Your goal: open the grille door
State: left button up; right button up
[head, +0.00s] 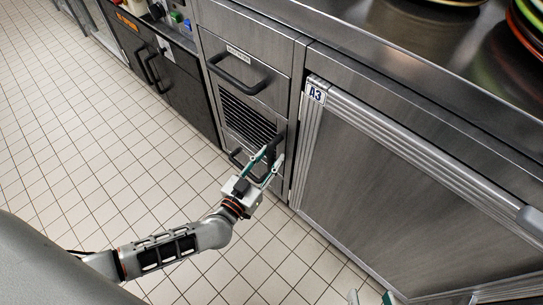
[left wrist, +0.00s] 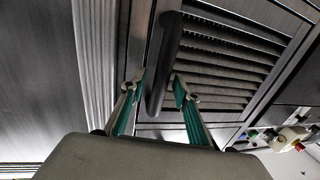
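The grille door (head: 246,122) is a steel panel with dark slats, below a drawer, and it looks shut. Its slats fill the upper right of the left wrist view (left wrist: 225,65). A dark upright bar handle (left wrist: 166,60) stands at the door's edge. My left gripper (head: 269,167) is at this handle with its fingers open. In the left wrist view the handle runs between the two fingertips, with a gap on the left side; contact on the right side is unclear.
A drawer with a bar handle (head: 238,80) is above the grille. A large steel door labelled A3 (head: 400,190) is to the right, under a counter with plates (head: 530,25). Dark cabinets (head: 165,75) are to the left. The tiled floor in front is clear.

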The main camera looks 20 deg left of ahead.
pick_arm(q)
jog(key=shift+w, duration=0.25)
grip_shut()
jog(key=shift+s, duration=0.1)
